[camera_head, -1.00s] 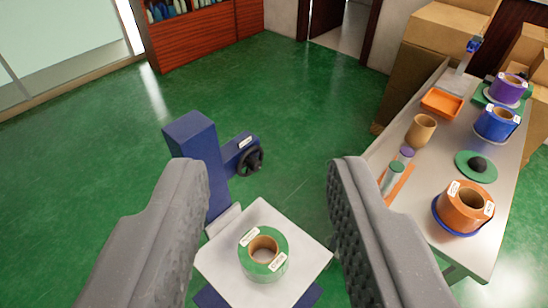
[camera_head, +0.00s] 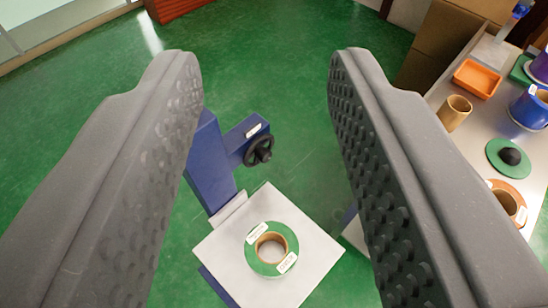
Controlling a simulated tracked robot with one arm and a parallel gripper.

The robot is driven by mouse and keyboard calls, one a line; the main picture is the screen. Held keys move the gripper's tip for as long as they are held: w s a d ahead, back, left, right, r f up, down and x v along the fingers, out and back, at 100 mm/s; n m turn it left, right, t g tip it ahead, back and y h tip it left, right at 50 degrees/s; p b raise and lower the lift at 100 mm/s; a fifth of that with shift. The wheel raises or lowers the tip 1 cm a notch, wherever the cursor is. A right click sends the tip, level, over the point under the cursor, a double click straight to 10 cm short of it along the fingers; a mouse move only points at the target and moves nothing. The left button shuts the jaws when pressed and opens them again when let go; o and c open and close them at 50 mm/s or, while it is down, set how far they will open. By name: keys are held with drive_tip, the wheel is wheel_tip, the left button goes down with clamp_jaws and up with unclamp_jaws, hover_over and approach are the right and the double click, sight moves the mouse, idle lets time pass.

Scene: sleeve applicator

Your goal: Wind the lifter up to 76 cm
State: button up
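The lifter has a blue column (camera_head: 212,165), a light grey square platform (camera_head: 222,248) and a black handwheel (camera_head: 259,150) on a blue side bracket. A green roll (camera_head: 287,240) with a brown core and white labels lies on the platform. My gripper (camera_head: 262,62) is wide open and empty. Its two grey padded fingers stand left and right of the handwheel in the picture, with nothing between the pads. The left finger hides part of the column. No height reading is legible.
A grey table (camera_head: 476,128) on the right holds an orange tray (camera_head: 477,79), a brown cup (camera_head: 454,113), a green disc with a black knob (camera_head: 509,158), a blue roll (camera_head: 531,108) and an orange roll (camera_head: 507,203). Cardboard boxes (camera_head: 440,50) stand behind. Green floor beyond the lifter is clear.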

drive_tip(key=o, duration=0.4)
drive_tip(key=shift+w+d, duration=0.15)
drive_tip(key=shift+w, duration=0.05)
drive_tip(key=w+d+f+n+t+h+b, duration=0.1)
drive_tip(key=w+d+f+n+h, duration=0.1)
drive_tip(key=w+d+n, duration=0.4)
drive_tip(key=w+d+f+n+t+h+b, duration=0.1)
drive_tip(key=w+d+n+t+h, duration=0.15)
drive_tip(key=w, duration=0.55)
drive_tip(key=w+d+f+n+y+b, duration=0.1)
drive_tip(key=w+d+f+n+y, duration=0.15)
drive_tip(key=w+f+n, duration=0.55)
drive_tip(key=w+d+f+n+y+b, duration=0.15)
drive_tip(key=w+f+n+y, duration=0.25)
drive_tip(key=f+n, duration=0.8)
drive_tip(key=n+g+y+b, duration=0.2)
drive_tip(key=n+g+y, duration=0.4)
drive_tip(key=n+y, duration=0.85)
approach(268, 159)
drive_tip(key=w+a+n+h, duration=0.1)
drive_tip(key=a, duration=0.1)
drive_tip(key=w+a+r+n+h, duration=0.1)
drive_tip(key=w+a, duration=0.1)
drive_tip(key=w+a+r+n+h+b, duration=0.1)
drive_tip(key=a, duration=0.1)
drive_tip(key=shift+w+r+h, duration=0.2)
drive_tip(key=shift+w+h, duration=0.1)
drive_tip(key=shift+h, duration=0.05)
